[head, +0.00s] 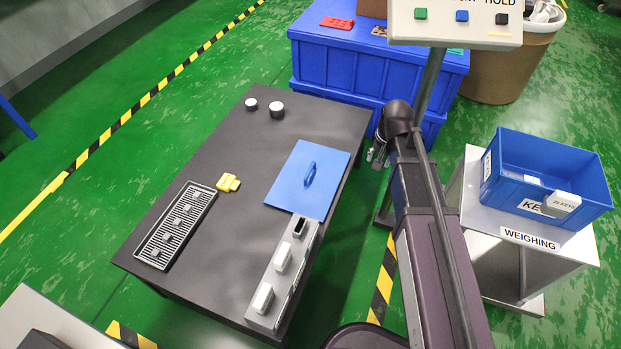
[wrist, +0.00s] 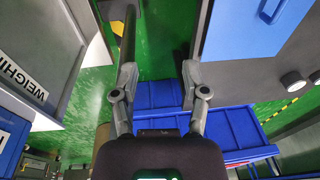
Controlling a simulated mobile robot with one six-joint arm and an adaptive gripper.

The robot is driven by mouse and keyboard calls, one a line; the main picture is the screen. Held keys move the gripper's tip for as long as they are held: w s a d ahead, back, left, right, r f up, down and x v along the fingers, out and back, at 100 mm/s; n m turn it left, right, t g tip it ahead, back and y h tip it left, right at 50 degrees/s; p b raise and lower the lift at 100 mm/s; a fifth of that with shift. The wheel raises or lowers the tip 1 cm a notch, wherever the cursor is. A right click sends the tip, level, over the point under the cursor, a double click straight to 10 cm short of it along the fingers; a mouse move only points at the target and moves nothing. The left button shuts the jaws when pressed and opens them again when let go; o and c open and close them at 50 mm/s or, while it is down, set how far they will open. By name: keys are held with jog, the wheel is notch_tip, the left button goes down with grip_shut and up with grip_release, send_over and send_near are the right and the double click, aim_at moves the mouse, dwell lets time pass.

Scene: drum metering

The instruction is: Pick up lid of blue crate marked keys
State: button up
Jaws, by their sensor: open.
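The blue lid (head: 309,180) lies flat on the dark table, with a raised blue handle (head: 309,174) in its middle. In the wrist view the lid (wrist: 248,30) shows at the upper right, to the right of my fingers. The blue crate (head: 545,180) stands without a lid on the weighing stand at the right; its label is partly covered and reads "KE". My gripper (head: 378,155) is beyond the table's right edge, apart from the lid. In the wrist view my gripper (wrist: 158,72) is open, with nothing between its fingers.
The dark table (head: 240,135) also holds a black rack (head: 177,225), a yellow piece (head: 228,183), a grey block holder (head: 284,270) and two small round weights (head: 277,109). The weighing stand (head: 530,237) is at the right. Large blue bins (head: 345,65) and a button panel (head: 455,18) stand behind.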

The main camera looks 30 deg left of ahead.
send_over(310, 169)
jog(key=s+d, duration=0.1)
jog(key=d, duration=0.1)
jog(key=shift+d+n+y, duration=0.15)
jog(key=shift+n+y, duration=0.15)
jog(key=shift+f, duration=0.1)
jog(key=f+b, duration=0.2)
jog(key=a+f+b, duration=0.1)
jog(key=f+b, duration=0.5)
jog(key=shift+w+a+f, duration=0.1)
jog(key=shift+w+a, duration=0.05)
jog(key=shift+w, duration=0.15)
jog(key=shift+b, duration=0.3)
jog(key=shift+w+a+f+b, duration=0.1)
jog(key=shift+a+f+b, duration=0.05)
jog(key=shift+f+b, duration=0.7)
jog(key=shift+s+a+f+b, duration=0.1)
jog(key=shift+a+f+b, duration=0.1)
jog(key=shift+f+b, duration=0.65)
jog(key=shift+w+a+f+b, duration=0.1)
jog(key=shift+a+f+b, duration=0.05)
jog(key=shift+f+b, duration=0.7)
jog(key=shift+c, duration=0.3)
grip_shut()
